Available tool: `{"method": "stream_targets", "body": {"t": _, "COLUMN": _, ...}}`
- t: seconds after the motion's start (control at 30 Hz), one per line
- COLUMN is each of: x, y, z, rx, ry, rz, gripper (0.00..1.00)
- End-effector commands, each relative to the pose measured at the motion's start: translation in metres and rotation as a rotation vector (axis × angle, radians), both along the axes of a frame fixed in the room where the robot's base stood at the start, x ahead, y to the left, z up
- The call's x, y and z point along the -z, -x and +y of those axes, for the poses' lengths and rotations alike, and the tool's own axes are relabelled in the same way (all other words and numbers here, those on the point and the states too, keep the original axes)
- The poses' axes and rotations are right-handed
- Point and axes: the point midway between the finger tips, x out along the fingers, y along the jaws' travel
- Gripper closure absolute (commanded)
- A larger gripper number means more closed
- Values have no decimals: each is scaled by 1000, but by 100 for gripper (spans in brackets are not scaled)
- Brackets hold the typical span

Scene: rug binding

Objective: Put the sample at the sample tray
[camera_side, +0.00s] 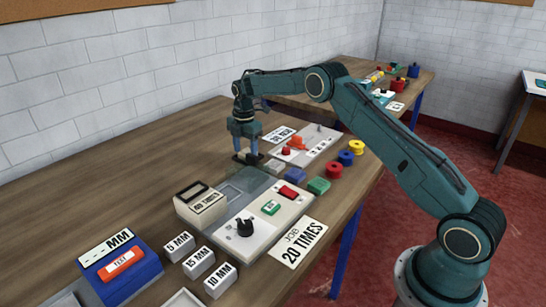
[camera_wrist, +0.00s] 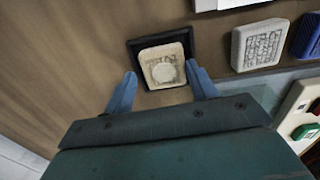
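In the side view the dark tray (camera_side: 241,160) shows only as a small patch under my gripper (camera_side: 246,153), and the sample is hard to make out. My gripper (camera_wrist: 163,72) points down over the tray. Its two blue fingers are spread, one at each side of the sample, with a thin gap seen on both sides. I cannot tell how far the fingertips are above the table.
A pale textured block (camera_wrist: 260,45) and a blue block (camera_side: 295,175) lie to the right, with a green block (camera_side: 318,186) beyond. A labelled box (camera_side: 203,207) and a grey panel with switches (camera_side: 262,225) stand in front.

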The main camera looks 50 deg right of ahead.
Motion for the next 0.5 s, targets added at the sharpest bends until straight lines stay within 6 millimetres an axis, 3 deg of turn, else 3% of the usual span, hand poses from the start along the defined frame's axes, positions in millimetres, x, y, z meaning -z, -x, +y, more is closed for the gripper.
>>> {"method": "stream_targets", "body": {"t": 0.03, "x": 16, "y": 9, "z": 0, "rx": 5, "ry": -8, "rz": 40, "gripper": 34}}
{"method": "stream_targets", "body": {"t": 0.17, "x": 16, "y": 10, "z": -1, "rx": 6, "ry": -8, "rz": 42, "gripper": 34}}
{"method": "stream_targets", "body": {"t": 0.5, "x": -5, "y": 9, "z": -1, "rx": 7, "ry": -7, "rz": 41, "gripper": 34}}
